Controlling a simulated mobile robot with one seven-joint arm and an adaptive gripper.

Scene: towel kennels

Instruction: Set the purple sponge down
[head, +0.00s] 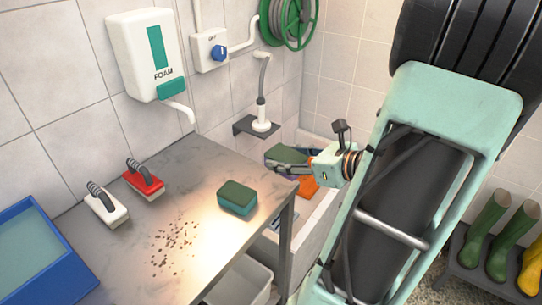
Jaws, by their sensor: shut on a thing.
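The purple sponge (284,154), with a dark green scouring top, is at my gripper (279,167). My gripper is shut on it, just past the far right corner of the steel table. The fingers and the table corner hide part of its body. The sponge appears raised, with a basin behind and below it; I cannot tell its exact height.
A teal sponge with a green top (237,198) sits on the table (150,225) near its right edge. Brown crumbs (175,245) lie mid-table. A red brush (144,182), a white brush (105,208) and a blue tray (40,262) are left. Orange cloth-like item (308,187) lies in the basin.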

